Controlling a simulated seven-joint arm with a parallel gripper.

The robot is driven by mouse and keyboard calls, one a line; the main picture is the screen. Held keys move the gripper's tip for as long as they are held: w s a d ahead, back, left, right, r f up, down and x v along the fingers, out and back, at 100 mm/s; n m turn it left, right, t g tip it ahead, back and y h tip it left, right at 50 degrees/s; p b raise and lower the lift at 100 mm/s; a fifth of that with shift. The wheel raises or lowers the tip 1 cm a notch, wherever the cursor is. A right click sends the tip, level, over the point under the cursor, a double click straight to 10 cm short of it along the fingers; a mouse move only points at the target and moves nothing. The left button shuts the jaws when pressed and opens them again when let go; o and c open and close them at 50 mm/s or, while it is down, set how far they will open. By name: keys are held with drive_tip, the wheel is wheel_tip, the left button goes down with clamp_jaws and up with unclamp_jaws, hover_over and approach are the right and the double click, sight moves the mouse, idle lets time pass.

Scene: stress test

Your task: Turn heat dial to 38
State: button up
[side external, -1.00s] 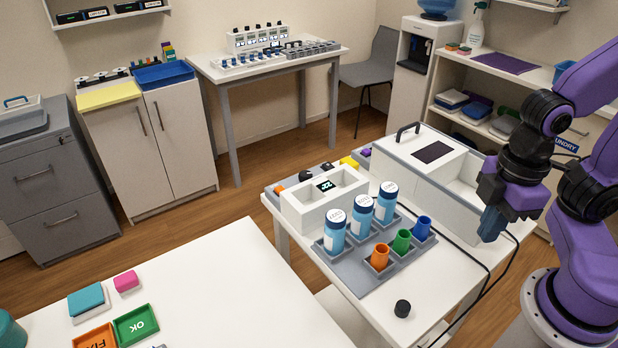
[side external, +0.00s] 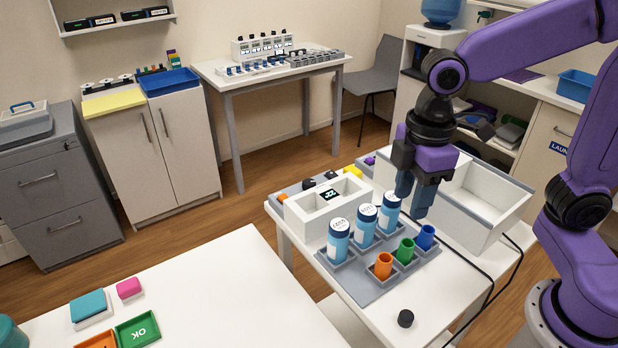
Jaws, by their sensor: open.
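A white unit with a small lit display (side external: 328,195) stands on the near right table; its digits are too small to read surely. Dark round knobs (side external: 308,184) show behind the unit, and I cannot tell which is the heat dial. A separate black knob-like cylinder (side external: 405,318) sits alone near the table's front edge. My gripper (side external: 412,205) points down, open, with blue fingers, to the right of the display unit and behind the bottles. It appears empty and apart from the knobs.
Blue-white bottles (side external: 338,243) and orange, green and blue cups (side external: 384,265) stand in a grey tray just in front of my gripper. A white open box (side external: 485,205) is to its right, partly hidden by my arm. Black cables run down the table's right side.

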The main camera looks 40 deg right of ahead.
drive_tip(key=w+a+r+n, duration=0.1)
drive_tip(key=w+a+r, duration=0.15)
drive_tip(key=w, duration=0.75)
drive_tip(key=n, duration=0.3)
hover_over(309, 181)
wheel_tip(309, 181, down, 3)
wheel_tip(309, 181, down, 16)
drive_tip(key=shift+f, duration=0.1)
drive_tip(key=c, duration=0.8)
